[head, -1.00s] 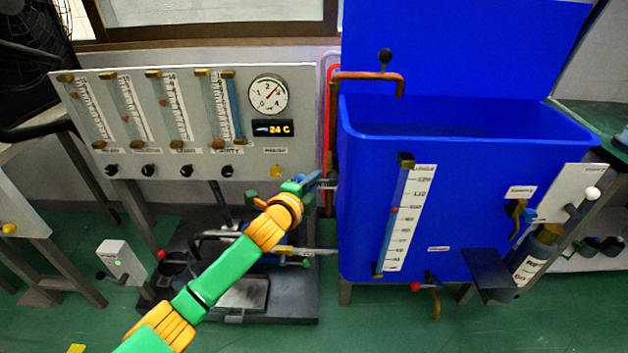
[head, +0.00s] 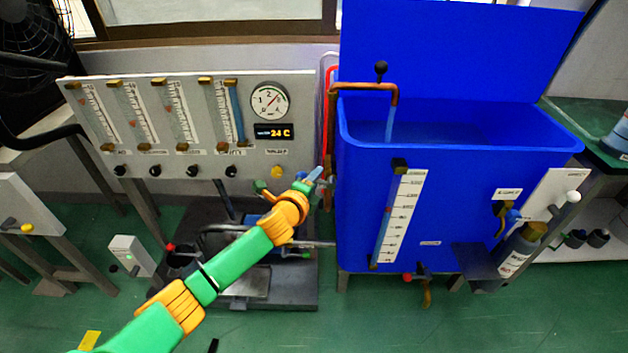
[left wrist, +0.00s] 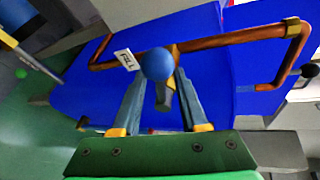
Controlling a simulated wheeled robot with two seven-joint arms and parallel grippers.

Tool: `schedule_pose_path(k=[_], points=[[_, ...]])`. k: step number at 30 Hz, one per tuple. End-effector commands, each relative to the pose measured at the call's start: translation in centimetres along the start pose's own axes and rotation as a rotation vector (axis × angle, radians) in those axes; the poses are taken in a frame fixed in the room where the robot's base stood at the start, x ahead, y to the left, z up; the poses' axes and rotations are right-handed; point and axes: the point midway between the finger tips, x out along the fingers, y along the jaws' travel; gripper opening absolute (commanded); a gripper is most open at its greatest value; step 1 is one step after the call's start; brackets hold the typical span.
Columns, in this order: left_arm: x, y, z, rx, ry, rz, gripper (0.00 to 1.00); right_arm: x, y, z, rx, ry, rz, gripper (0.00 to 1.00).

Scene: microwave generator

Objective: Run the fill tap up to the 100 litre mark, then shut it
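The blue tank (head: 460,205) stands at right with its lid up. Its copper fill spout (head: 362,86) has a thin blue stream of water falling from its mouth into the tank. The level gauge (head: 392,222) on the front has a small red marker above its middle; its figures are too small to read surely. My left gripper (head: 310,180) is at the tank's left side. In the left wrist view its fingers (left wrist: 160,80) are apart, with the tap's blue ball knob (left wrist: 158,63) at their tips, next to a FILL label (left wrist: 125,60). My right gripper is out of view.
A grey panel (head: 200,130) with several flow tubes, a dial and a 24 C display stands left of the tank. A drain tap (head: 422,280) with a red knob is low on the tank's front.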

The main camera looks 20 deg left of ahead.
Motion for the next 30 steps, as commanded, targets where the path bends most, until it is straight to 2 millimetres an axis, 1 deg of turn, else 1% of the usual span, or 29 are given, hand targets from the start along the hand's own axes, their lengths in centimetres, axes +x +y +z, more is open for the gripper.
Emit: schedule_pose_path(k=[4, 7, 15, 19, 22, 30], points=[[-0.1, -0.1, 0.0, 0.000, 0.000, 0.000, 0.43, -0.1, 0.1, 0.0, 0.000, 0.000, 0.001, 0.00], [-0.9, -0.1, 0.0, 0.001, 0.001, 0.000, 0.43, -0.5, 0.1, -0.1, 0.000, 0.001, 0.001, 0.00], [-5.3, -0.2, 0.0, 0.002, 0.001, 0.001, 0.43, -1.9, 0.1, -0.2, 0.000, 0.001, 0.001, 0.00], [-6.7, -0.1, 0.0, 0.000, 0.001, 0.000, 0.43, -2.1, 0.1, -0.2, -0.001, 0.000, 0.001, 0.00], [-7.1, 0.0, 0.0, 0.000, 0.000, 0.000, 0.43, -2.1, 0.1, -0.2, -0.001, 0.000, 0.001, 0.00], [-7.1, 0.2, 0.1, -0.005, -0.002, 0.002, 0.43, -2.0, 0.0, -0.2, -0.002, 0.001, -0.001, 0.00]])
